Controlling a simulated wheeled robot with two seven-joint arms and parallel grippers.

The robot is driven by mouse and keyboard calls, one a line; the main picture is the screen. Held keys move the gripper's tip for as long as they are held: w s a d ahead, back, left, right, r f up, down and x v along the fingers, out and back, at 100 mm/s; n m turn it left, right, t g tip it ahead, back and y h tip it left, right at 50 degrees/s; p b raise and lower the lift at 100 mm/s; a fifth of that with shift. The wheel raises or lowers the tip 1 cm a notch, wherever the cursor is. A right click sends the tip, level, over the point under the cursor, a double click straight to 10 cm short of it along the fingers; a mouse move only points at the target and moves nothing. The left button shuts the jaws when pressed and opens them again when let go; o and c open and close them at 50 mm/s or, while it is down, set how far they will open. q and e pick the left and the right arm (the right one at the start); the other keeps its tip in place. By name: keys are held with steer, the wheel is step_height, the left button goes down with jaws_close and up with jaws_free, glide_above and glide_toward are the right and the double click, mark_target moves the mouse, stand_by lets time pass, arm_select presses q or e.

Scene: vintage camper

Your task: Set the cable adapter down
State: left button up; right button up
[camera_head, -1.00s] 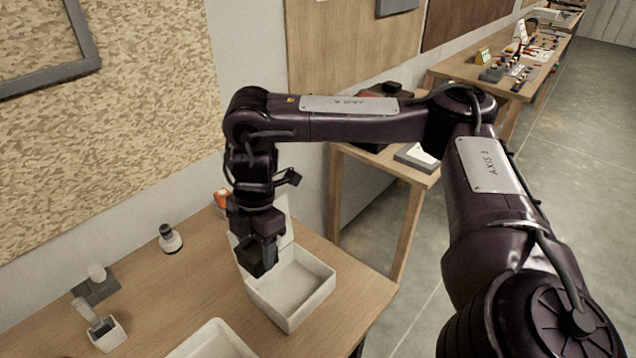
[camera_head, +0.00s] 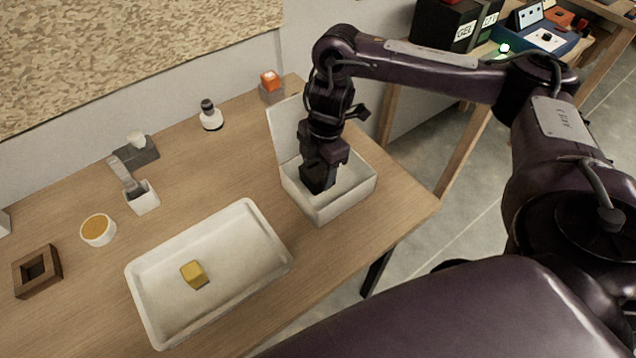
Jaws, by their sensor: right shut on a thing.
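My right gripper (camera_head: 318,183) points down into an open white box (camera_head: 345,205) at the back right of the wooden table. The box's lid (camera_head: 284,128) stands raised behind it. The gripper is shut, with its fingertips inside the box outline and close to its left side. The cable adapter cannot be made out; the dark fingers hide whatever is between them. I cannot tell whether the held thing touches the box floor. My left gripper is not in view.
A white tray (camera_head: 150,285) with a yellow block (camera_head: 194,275) lies at the front. A brown square frame (camera_head: 37,271), a round orange-topped dish (camera_head: 98,230), a white holder (camera_head: 143,199), a black-and-white knob (camera_head: 211,116) and an orange-topped item (camera_head: 270,84) stand around the table.

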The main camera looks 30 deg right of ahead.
steer(key=shift+f, duration=0.75)
step_height(320, 180, down, 3)
steer(key=shift+f+b, duration=0.1)
steer(key=shift+b, duration=0.7)
steer(key=o, duration=1.1)
steer(key=shift+f, duration=0.1)
steer(key=r+p, duration=0.1)
steer(key=r, duration=0.3)
steer(key=d+r+p, duration=0.1)
steer(key=r+p, duration=0.1)
steer(key=r, duration=0.2)
steer(key=r+p, duration=0.1)
steer(key=r, duration=0.3)
steer(key=shift+d+r, duration=0.1)
steer(key=shift+d, duration=0.25)
